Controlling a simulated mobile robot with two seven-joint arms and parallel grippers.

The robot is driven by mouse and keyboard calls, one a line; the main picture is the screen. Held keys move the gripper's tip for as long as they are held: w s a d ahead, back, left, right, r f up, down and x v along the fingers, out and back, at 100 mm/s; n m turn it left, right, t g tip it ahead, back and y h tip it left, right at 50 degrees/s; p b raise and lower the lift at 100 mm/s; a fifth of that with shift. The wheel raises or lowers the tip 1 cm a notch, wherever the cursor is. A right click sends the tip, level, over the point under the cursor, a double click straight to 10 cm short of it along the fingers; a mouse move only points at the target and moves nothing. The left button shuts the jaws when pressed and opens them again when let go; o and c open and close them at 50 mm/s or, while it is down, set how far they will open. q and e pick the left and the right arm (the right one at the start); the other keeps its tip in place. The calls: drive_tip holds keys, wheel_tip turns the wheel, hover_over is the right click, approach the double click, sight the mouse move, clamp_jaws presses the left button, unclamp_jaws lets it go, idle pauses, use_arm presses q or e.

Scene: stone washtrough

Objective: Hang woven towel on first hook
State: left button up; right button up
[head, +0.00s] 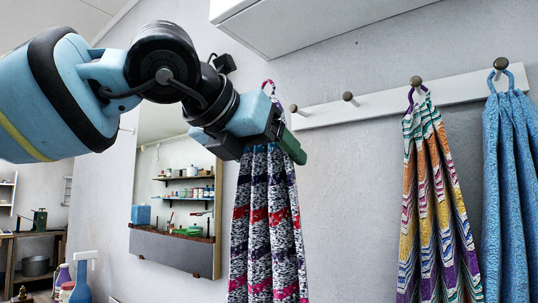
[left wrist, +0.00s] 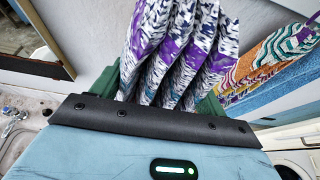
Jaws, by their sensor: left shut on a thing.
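The woven towel (head: 268,225), patterned in black, white, red and purple, hangs in folds from my left gripper (head: 262,143). The gripper is shut on its gathered top. The towel also fills the upper middle of the left wrist view (left wrist: 165,50), between the green fingers. A thin pink hanging loop (head: 268,84) stands up above the gripper. The white hook rail (head: 385,101) runs along the wall to the right. Its leftmost peg (head: 293,109) is bare, just right of the loop and apart from it in the picture. My right gripper is not in view.
The second peg (head: 348,97) is bare. A multicoloured zigzag towel (head: 432,200) and a blue towel (head: 510,170) hang from the pegs further right. A mirror (head: 165,160) is on the wall to the left. A white cabinet (head: 310,22) is overhead.

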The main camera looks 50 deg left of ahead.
use_arm(q)
drive_tip(key=shift+w+a, duration=0.1)
drive_tip(key=shift+w, duration=0.05)
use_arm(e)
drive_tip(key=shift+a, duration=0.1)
use_arm(q)
drive_tip(key=shift+w, duration=0.2)
drive_tip(key=shift+w+a+p, duration=0.15)
drive_tip(key=shift+w+a, duration=0.05)
drive_tip(key=shift+w, duration=0.3)
drive_tip(key=shift+w+a+p, duration=0.15)
drive_tip(key=shift+w, duration=0.35)
drive_tip(key=shift+w+a+f+p, duration=0.1)
drive_tip(key=shift+w+a+p, duration=0.2)
drive_tip(key=shift+w, duration=0.65)
drive_tip(key=shift+w+a+f+p, duration=0.1)
drive_tip(key=shift+w+a+p, duration=0.25)
drive_tip(key=shift+w, duration=0.6)
drive_tip(key=shift+w+a+f+p, duration=0.1)
drive_tip(key=shift+w+a+p, duration=0.2)
drive_tip(key=shift+w, duration=0.65)
drive_tip(key=shift+w+f+b, duration=0.5)
drive_tip(key=shift+b, duration=0.2)
drive_tip(key=shift+w+a+f+b, duration=0.1)
drive_tip(key=shift+b, duration=0.2)
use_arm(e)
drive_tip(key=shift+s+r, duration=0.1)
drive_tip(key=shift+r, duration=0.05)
